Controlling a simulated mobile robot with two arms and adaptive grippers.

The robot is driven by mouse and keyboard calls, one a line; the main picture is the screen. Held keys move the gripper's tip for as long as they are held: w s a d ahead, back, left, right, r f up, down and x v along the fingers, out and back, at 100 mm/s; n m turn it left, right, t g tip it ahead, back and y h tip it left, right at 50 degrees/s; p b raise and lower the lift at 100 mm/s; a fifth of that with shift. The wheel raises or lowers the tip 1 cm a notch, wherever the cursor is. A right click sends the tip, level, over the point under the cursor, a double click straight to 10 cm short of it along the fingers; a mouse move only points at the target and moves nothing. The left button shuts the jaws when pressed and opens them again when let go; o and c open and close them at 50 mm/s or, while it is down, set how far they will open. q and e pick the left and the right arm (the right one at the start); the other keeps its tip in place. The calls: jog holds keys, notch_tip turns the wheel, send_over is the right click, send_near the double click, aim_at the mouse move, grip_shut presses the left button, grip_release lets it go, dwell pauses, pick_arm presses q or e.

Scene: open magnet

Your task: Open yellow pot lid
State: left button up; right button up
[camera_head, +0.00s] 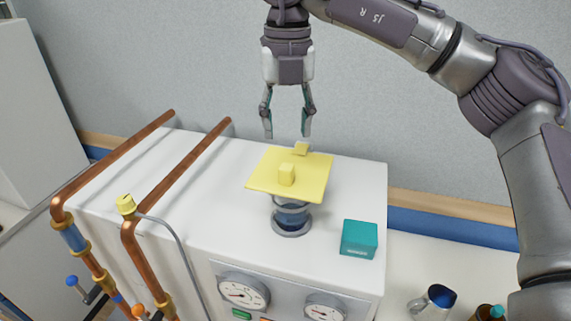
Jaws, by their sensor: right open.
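The lid lies over a round grey and dark pot (290,218) on a white cabinet. I cannot tell whether it touches the pot's rim all round. My right gripper (288,136) points down above and behind the lid in the picture, with its fingers apart and nothing between them. My left gripper is not in view.
A teal box (359,239) stands right of the pot on the white cabinet (225,222). Copper pipes (190,168) run along the left. Gauges (243,292) are on the front face. A mug (432,302) stands at the lower right. A grey wall is behind.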

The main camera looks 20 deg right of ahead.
aim_at(286, 167)
jog(key=f, duration=0.3)
jog(key=f+p, duration=0.1)
jog(key=f, duration=0.2)
jog(key=shift+w, duration=0.2)
notch_tip(286, 167, down, 3)
jog(key=shift+f+p, duration=0.15)
jog(key=shift+p, duration=0.4)
jog(key=shift+f, duration=0.4)
jog(key=shift+c, duration=0.2)
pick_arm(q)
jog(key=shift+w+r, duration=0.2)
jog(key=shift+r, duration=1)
pick_arm(e)
grip_shut()
